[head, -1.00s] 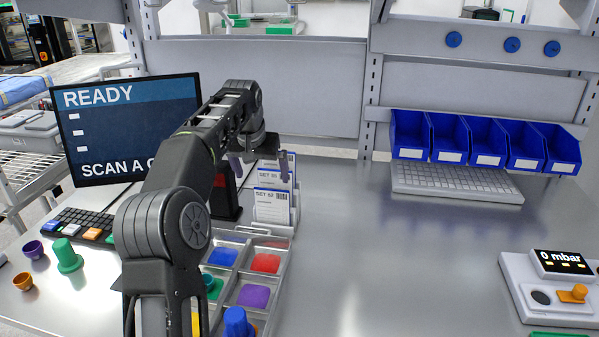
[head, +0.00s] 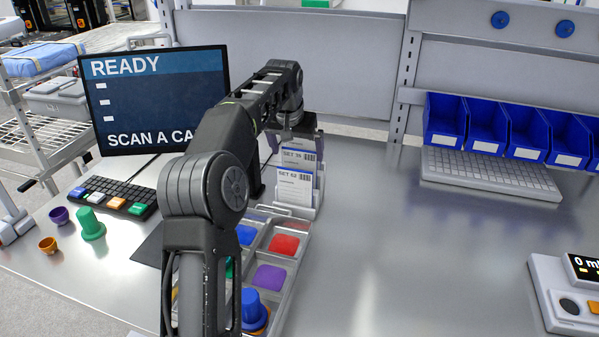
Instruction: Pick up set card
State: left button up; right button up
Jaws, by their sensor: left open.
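White set cards stand upright in a grey holder (head: 308,211) on the bench. The front card (head: 294,188) reads SET 62 or similar. A second card (head: 293,157) behind it reads SET 3-something, its last digit unclear, with a barcode. My left gripper (head: 296,146) is open and points down at the top of the cards, one finger to each side of the rear ones. My arm hides the rearmost cards, and I cannot tell whether the fingers touch any. My right gripper is not in view.
A monitor (head: 155,95) reads READY, SCAN A CARD partly hidden. A compartment tray (head: 301,243) with coloured parts sits in front of the holder. The middle bench (head: 400,250) is clear.

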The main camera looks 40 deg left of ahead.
aim_at(299, 159)
pick_arm(q)
jog(key=shift+p+x, duration=0.8)
jog(key=shift+x, duration=1.8)
jog(key=shift+s, duration=0.1)
jog(key=c, duration=1.1)
